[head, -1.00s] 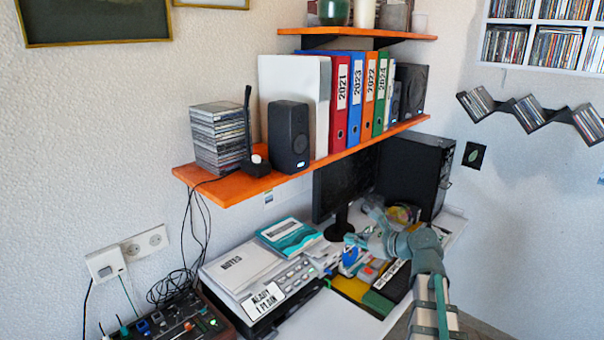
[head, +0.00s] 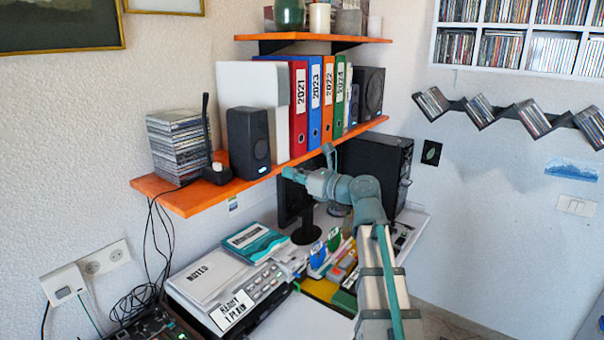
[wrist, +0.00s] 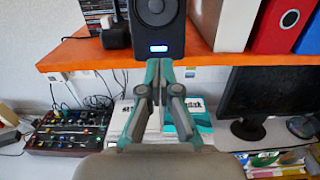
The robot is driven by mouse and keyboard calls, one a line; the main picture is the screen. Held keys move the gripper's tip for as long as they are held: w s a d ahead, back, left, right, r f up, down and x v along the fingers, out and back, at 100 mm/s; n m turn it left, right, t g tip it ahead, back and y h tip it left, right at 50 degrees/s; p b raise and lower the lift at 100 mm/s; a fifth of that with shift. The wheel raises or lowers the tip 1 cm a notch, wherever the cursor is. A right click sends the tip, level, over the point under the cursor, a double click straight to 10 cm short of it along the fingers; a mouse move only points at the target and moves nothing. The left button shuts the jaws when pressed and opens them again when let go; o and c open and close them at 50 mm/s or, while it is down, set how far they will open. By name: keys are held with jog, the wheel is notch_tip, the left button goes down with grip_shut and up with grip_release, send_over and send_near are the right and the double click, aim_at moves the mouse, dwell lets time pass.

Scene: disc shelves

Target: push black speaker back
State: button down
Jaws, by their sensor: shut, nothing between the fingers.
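The black speaker (head: 249,143) stands upright near the front edge of the orange shelf (head: 180,201), left of a row of binders. In the wrist view the speaker (wrist: 178,40) is straight ahead, its lower front and lit label visible and its top cut off. My gripper (wrist: 158,64) is shut and empty, its fingertips overlapping the shelf edge just under the speaker's front. In the head view my gripper (head: 288,173) hangs in front of the shelf, to the right of the speaker. I cannot tell whether the fingertips touch anything.
A CD stack (head: 177,146) and a small black device (head: 217,173) stand left of the speaker. A white binder (head: 249,85) stands close behind it. A larger speaker (head: 370,93) is at the shelf's far end. A monitor (head: 290,203) stands on the desk below.

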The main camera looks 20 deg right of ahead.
aim_at(262, 164)
jog(key=p+x, duration=0.2)
jog(key=x, duration=0.5)
jog(key=shift+r, duration=0.1)
jog(key=shift+w+a, duration=0.25)
jog(key=shift+w, duration=0.15)
jog(key=p+x, duration=0.1)
jog(key=x, duration=0.3)
jog(key=shift+w, duration=0.15)
jog(key=shift+w+a+p, duration=0.25)
jog(key=shift+w+p, duration=0.05)
jog(key=shift+s, duration=0.1)
